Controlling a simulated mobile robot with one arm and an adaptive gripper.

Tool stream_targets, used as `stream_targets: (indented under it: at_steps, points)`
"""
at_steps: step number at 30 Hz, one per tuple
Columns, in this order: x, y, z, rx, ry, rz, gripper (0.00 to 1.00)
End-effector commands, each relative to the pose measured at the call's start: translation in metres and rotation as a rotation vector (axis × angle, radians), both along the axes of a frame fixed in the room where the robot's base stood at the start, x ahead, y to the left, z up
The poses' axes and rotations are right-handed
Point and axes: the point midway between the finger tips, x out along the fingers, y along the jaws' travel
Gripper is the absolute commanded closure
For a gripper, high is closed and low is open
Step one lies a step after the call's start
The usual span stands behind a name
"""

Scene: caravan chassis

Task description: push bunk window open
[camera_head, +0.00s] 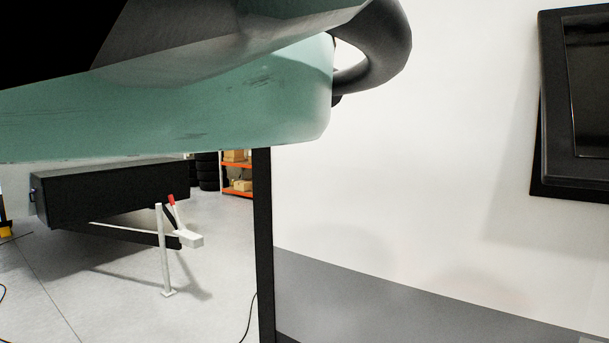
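A black-framed window (551,110) with a dark pane (587,85) is at the upper right on the white wall, cut off by the picture's right edge. It is likely the bunk window. Its visible left edge shows no clear gap, and I cannot tell for sure whether it is shut. A large teal and dark grey arm part of mine fills the top left, very close to the camera, with a thick black hose looping at its right end. My gripper is not in view, so its place relative to the window does not show.
A dark upright post (264,240) edges the white wall (420,170), which has a grey lower band (400,300). Left of it lies open workshop floor (110,290) with a long black box (110,195), a white stand (163,250), and orange shelving (237,165).

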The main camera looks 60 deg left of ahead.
Motion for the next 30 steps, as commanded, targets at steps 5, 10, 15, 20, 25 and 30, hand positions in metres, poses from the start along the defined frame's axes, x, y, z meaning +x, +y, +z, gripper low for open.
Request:
stream_targets:
  at_steps: [5,10,15,20,25,30]
  points:
    - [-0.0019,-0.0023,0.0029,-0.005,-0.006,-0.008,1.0]
    - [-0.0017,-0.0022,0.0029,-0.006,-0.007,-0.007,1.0]
    - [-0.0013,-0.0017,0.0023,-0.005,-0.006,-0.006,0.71]
    - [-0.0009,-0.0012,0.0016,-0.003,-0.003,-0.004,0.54]
    - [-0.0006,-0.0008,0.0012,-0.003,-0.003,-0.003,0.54]
    - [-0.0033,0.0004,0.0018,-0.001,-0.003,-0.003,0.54]
